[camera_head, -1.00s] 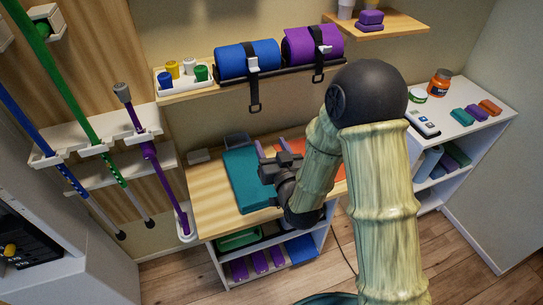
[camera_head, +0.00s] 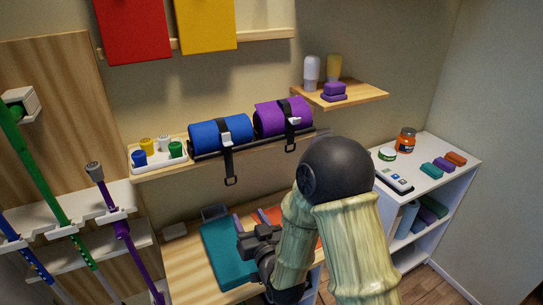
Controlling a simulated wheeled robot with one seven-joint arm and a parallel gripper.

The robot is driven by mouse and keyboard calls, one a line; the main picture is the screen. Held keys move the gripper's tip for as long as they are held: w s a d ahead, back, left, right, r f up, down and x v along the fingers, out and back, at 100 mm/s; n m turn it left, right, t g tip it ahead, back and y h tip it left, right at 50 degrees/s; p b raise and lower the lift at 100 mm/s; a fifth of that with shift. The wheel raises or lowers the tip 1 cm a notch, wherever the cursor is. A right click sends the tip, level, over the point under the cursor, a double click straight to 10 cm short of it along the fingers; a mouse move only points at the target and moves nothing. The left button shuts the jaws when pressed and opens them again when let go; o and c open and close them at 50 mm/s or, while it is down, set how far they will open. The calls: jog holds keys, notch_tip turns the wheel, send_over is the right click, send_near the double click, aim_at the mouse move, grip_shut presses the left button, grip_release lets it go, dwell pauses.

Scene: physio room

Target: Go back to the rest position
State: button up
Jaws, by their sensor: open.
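My gripper (camera_head: 243,243) is in the lower middle of the head view, at the end of my bent arm. It is open and nothing shows between its fingers. It is over or beside the right part of a teal mat (camera_head: 224,259) on the wooden table (camera_head: 184,277). I cannot tell how high above the mat it is. My arm hides much of the table's right side.
A wall shelf (camera_head: 165,170) above the table holds blue (camera_head: 221,130) and purple (camera_head: 283,117) rolls with hanging straps. Poles (camera_head: 128,240) stand in a rack at left. A white shelf unit (camera_head: 440,188) stands at right, a small wooden shelf (camera_head: 362,94) above it.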

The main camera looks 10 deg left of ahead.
jog(key=s+d+f+m+g+h+p, duration=0.15)
jog(key=d+g+h, duration=0.45)
jog(key=d, duration=0.9)
jog(key=s+d+r+m+g+h+p, duration=0.1)
jog(key=s+d+r+m+g+h, duration=0.1)
jog(key=s+d+g, duration=0.5)
jog(key=s+d+m+h, duration=0.1)
jog(key=s+d, duration=0.3)
jog(key=s, duration=0.3)
jog(key=shift+d, duration=0.4)
jog(key=shift+c, duration=0.4)
dwell(1.0)
